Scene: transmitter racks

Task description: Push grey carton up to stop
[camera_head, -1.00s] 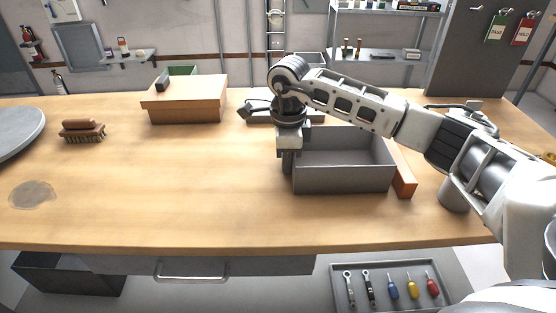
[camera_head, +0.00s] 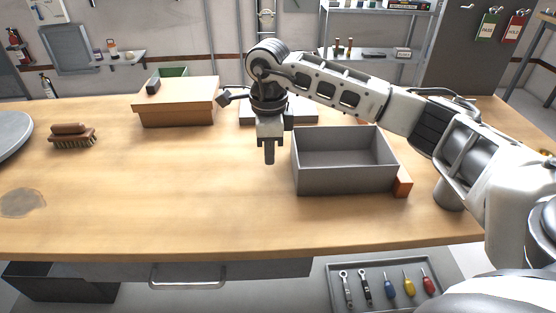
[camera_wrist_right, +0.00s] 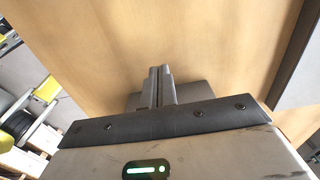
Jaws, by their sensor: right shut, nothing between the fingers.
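The grey carton (camera_head: 345,178) is an open-topped box standing upright on the wooden table, right of centre. An orange-red bar, apparently the stop (camera_head: 403,182), is at its right side. Its front end shows beyond the carton's right wall, and most of it is hidden behind the carton. They look touching, but the contact line is hidden. My right gripper (camera_head: 269,158) points down just left of the carton, with a gap between them. Its fingers are together and empty, and they show over bare wood in the wrist view (camera_wrist_right: 161,75). My left gripper is out of view.
A cardboard box (camera_head: 178,108) stands at the back left, and a brush (camera_head: 72,137) lies at the left. A round grey plate (camera_head: 10,135) is at the left edge. The table in front of and left of the carton is clear. A tool tray (camera_head: 385,285) is below the front edge.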

